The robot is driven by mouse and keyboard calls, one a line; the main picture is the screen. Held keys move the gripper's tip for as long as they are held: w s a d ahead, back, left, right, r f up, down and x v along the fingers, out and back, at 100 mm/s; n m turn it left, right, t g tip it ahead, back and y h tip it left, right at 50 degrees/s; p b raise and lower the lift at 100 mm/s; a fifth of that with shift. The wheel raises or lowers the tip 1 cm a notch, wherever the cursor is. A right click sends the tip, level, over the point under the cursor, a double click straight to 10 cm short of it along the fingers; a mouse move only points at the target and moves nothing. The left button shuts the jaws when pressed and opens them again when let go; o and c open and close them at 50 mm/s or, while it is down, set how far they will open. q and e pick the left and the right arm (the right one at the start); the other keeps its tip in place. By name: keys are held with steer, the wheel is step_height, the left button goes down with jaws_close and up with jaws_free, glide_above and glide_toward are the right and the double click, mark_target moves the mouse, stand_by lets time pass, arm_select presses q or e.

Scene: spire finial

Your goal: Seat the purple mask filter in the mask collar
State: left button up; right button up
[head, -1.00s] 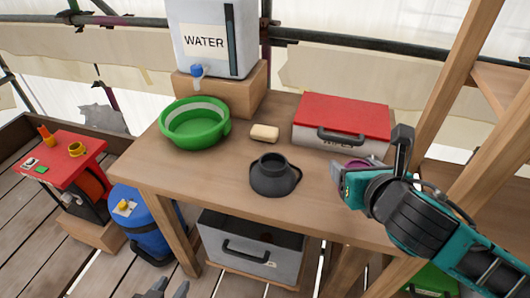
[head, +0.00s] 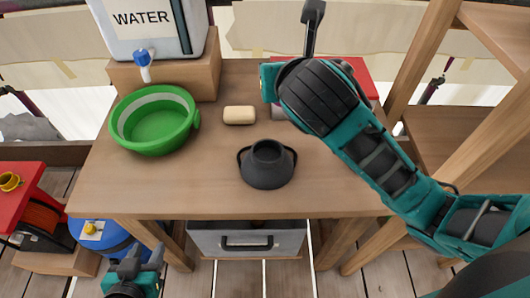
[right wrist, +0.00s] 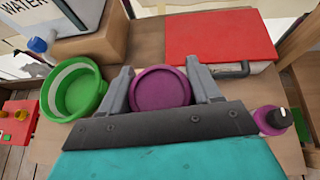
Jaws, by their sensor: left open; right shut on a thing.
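The purple mask filter (right wrist: 160,90) is a round disc between the two grey fingers of my right gripper (right wrist: 159,72), which is shut on it. In the head view my right arm and wrist hide most of the filter and fingers, at the right half of the table. The dark grey mask (head: 267,175) stands on the table with its round mask collar (head: 268,150) facing up. It is left of and nearer than my right gripper, apart from it. My left gripper (head: 133,266) is open and empty at the bottom left, below the table's front edge.
A green basin (head: 155,145), a soap bar (head: 240,115) and a water tank on a wooden block (head: 180,75) stand behind the mask. A red-lidded box (right wrist: 222,38) is at the back right. A purple-and-black item (right wrist: 270,120) shows at the right wrist view's edge. Front table is clear.

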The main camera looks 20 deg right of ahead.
step_height(320, 180, up, 5)
steer(key=m+h, duration=0.1)
glide_above(267, 151)
step_height(267, 151, down, 20)
steer(key=shift+f, duration=0.1)
steer(key=shift+f, duration=0.1)
stand_by(0.3)
steer(key=o, duration=1.1)
steer(key=shift+c, duration=0.2)
